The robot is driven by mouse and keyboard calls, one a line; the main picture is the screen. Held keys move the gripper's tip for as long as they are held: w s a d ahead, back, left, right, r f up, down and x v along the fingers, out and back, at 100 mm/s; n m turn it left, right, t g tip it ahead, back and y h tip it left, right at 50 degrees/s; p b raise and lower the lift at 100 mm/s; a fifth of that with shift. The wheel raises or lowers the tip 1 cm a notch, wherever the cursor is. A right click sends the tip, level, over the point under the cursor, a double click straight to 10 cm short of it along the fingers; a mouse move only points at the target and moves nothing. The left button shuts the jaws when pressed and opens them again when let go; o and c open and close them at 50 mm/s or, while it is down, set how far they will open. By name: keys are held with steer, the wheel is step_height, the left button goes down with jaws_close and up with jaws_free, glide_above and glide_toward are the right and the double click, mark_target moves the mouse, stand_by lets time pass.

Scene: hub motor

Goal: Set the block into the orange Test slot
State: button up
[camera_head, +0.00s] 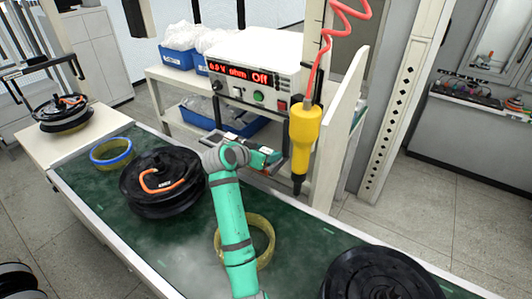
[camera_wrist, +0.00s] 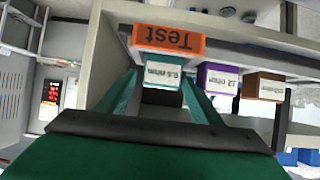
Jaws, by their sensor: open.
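The wrist view is upside down. In it an orange Test label (camera_wrist: 168,40) sits on the pale shelf edge. A teal block (camera_wrist: 163,76) with a white ohm label stands right beside the Test label, in line with it. My gripper (camera_wrist: 161,92) is open, with one green finger on each side of the teal block and gaps showing; whether a finger touches it I cannot tell. How deep the block sits in the slot is hidden. In the head view my gripper (camera_head: 268,157) is at the shelf below the tester, and the block is too small to make out.
A purple block (camera_wrist: 219,78) and a brown block (camera_wrist: 265,87) stand in the same row. A yellow screwdriver (camera_head: 304,130) hangs close to the right of my gripper. A black hub motor (camera_head: 160,182) lies on the green bench.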

steer(key=v, duration=1.1)
steer(key=shift+s+a, duration=0.2)
steer(key=shift+s, duration=0.05)
steer(key=shift+r, duration=0.1)
